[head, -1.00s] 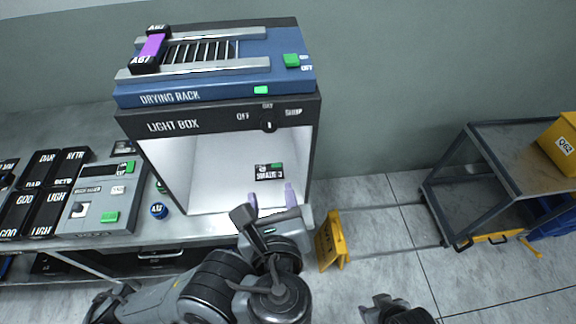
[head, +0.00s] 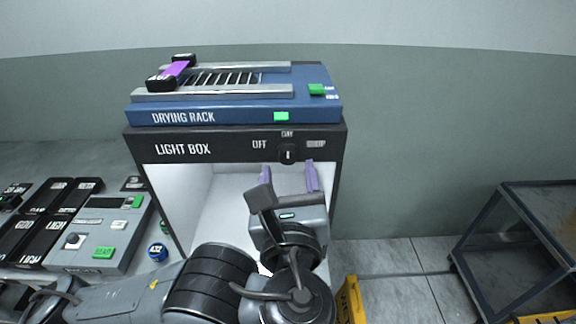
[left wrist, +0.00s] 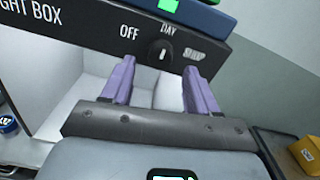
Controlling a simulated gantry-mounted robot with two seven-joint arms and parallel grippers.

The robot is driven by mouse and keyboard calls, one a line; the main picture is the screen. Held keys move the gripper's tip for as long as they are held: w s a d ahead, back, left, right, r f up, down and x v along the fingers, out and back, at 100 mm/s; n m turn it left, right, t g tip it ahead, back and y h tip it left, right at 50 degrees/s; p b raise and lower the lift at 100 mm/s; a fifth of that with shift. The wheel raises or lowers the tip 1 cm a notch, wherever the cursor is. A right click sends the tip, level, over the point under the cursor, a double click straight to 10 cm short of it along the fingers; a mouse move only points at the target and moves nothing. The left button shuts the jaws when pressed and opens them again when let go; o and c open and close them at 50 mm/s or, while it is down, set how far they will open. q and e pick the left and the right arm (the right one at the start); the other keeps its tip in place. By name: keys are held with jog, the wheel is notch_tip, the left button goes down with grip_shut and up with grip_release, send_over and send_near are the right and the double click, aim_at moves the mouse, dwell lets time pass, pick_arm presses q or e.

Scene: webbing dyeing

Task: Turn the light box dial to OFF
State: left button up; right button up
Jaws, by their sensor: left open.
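The light box (head: 182,152) has a black top panel with a round black dial (head: 287,154) below the labels OFF, DAY and a third, blurred one. The dial also shows in the left wrist view (left wrist: 160,53), its white mark upright toward DAY. My left gripper (head: 288,172) is open, its purple fingers pointing up just below the panel. In the left wrist view the fingers (left wrist: 162,72) stand either side of the dial, a little short of it. Nothing is between them. My right gripper is not in view.
A blue drying rack (head: 235,105) sits on top of the light box, with a purple piece (head: 174,69) on it. A grey device (head: 100,235) and black boxes stand at left. A metal cart (head: 520,240) stands at right.

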aim_at(288, 160)
pick_arm(q)
jog(key=shift+w+b, duration=0.35)
jog(key=shift+w, duration=1.55)
jog(key=c, duration=1)
jog(key=shift+c, duration=0.2)
